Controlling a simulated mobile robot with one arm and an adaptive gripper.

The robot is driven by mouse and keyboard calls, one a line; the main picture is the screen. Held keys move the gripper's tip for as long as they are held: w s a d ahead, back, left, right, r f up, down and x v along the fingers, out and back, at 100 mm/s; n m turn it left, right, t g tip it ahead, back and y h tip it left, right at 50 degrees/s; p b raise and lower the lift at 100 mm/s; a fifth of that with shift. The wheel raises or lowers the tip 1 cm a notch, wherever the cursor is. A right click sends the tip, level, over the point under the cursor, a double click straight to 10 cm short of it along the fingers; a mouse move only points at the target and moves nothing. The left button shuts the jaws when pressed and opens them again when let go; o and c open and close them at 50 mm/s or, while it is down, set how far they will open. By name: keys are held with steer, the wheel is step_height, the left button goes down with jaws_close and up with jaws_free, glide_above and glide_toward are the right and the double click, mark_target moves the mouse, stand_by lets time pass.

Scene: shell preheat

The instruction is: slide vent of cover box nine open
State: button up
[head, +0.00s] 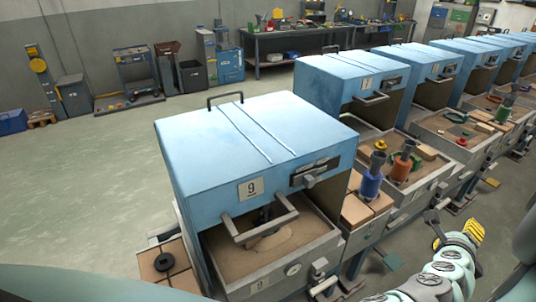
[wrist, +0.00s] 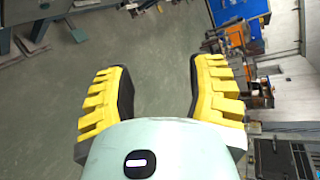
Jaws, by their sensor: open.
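Cover box nine (head: 253,150) is the nearest light-blue box in the head view, with a plate (head: 250,188) marked 9 on its front. Its vent (head: 315,172) is a dark slot with a grey knob at the front's upper right; I cannot tell how far its slide stands open. A grey bar handle (head: 260,222) is on the front's lower edge. My gripper (head: 458,234) is at the lower right of the head view, well apart from the box. In the wrist view, my gripper (wrist: 162,95) has its yellow fingers spread wide, with only floor between them.
More blue cover boxes (head: 352,83) stand in a row toward the back right, over sand trays (head: 440,138). A blue pot (head: 371,184) and an orange pot (head: 402,164) stand right of box nine. Open floor (head: 75,185) lies left.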

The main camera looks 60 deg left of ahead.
steer(key=s+a+f+g+y+b, duration=0.2)
steer(key=a+f+y+b, duration=0.15)
steer(key=a, duration=0.25)
steer(key=s+a+f+g+y+b, duration=0.2)
steer(key=a+f+y+b, duration=0.15)
steer(key=a, duration=0.25)
steer(key=n+g+y+b, duration=0.2)
steer(key=g+y+b, duration=0.5)
steer(key=g+y, duration=0.1)
glide_toward(312, 181)
steer(key=a+p, duration=0.2)
steer(key=a, duration=0.4)
steer(key=shift+w+r, duration=0.1)
steer(key=shift+r, duration=0.05)
steer(key=shift+w+a+b, duration=0.1)
steer(key=shift+a+b, duration=0.35)
steer(key=shift+a, duration=1)
steer(key=shift+w+a+b, duration=0.1)
steer(key=shift+a+b, duration=0.5)
steer(key=shift+a, duration=0.6)
steer(key=shift+o, duration=0.2)
steer(key=shift+w+d, duration=0.1)
jaws_close()
